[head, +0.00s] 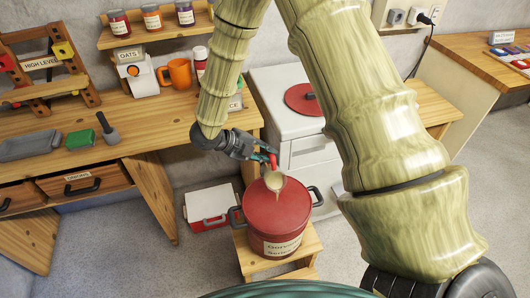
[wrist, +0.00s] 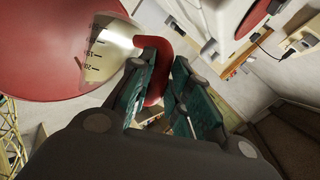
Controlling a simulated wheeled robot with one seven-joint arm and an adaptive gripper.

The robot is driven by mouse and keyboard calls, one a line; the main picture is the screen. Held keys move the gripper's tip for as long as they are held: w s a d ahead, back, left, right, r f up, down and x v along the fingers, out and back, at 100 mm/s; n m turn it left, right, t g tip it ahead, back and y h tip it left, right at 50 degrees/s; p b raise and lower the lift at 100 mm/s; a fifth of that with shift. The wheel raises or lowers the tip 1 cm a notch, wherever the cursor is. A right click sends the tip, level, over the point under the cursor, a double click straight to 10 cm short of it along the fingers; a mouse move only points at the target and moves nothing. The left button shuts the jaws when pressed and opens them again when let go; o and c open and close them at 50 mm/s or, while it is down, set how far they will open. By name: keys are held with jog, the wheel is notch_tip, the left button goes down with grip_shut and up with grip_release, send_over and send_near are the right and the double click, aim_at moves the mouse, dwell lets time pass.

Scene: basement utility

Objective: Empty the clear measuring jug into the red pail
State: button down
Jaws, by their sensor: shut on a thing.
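The clear measuring jug (head: 274,181) has a red handle and looks cream-coloured inside. It is over the top of the red pail (head: 283,244), and its rim seems tipped; I cannot tell whether anything is pouring. In the wrist view the jug (wrist: 106,52) shows dark scale marks, with the pail's broad red top (wrist: 45,55) behind it. My gripper (head: 267,158) is shut on the jug's red handle, which sits between the fingers in the wrist view (wrist: 157,72). The pail has two dark side handles and a pale label. The jug's contents are unclear.
The pail stands on a small wooden stool (head: 248,257). A red and white box (head: 209,207) is on the floor to its left. A white appliance (head: 267,84) with a red disc on top stands behind. The wooden workbench (head: 150,125) holds an orange mug (head: 179,73).

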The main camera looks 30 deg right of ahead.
aim_at(269, 172)
jog(key=shift+s+a+f+m+t+h+b, duration=0.15)
jog(key=shift+s+m+t+b, duration=0.25)
jog(key=shift+b, duration=0.5)
jog(key=shift+s+a+r+m+t+h+b, duration=0.1)
jog(key=shift+s+a+m+t+h+b, duration=0.1)
jog(key=shift+s+t+b, duration=0.5)
dwell(2.6)
jog(key=shift+s+a+f+m+t+h+b, duration=0.1)
jog(key=shift+s+f+m+t+b, duration=0.2)
jog(key=shift+b, duration=0.6)
jog(key=shift+s+a+m+t+h+b, duration=0.1)
jog(key=shift+s+b, duration=0.3)
jog(key=shift+b, duration=0.55)
jog(key=shift+s+a+f+m+t+h+b, duration=0.1)
jog(key=shift+s+f+m+t+b, duration=0.2)
jog(key=shift+b, duration=0.6)
dwell(1.1)
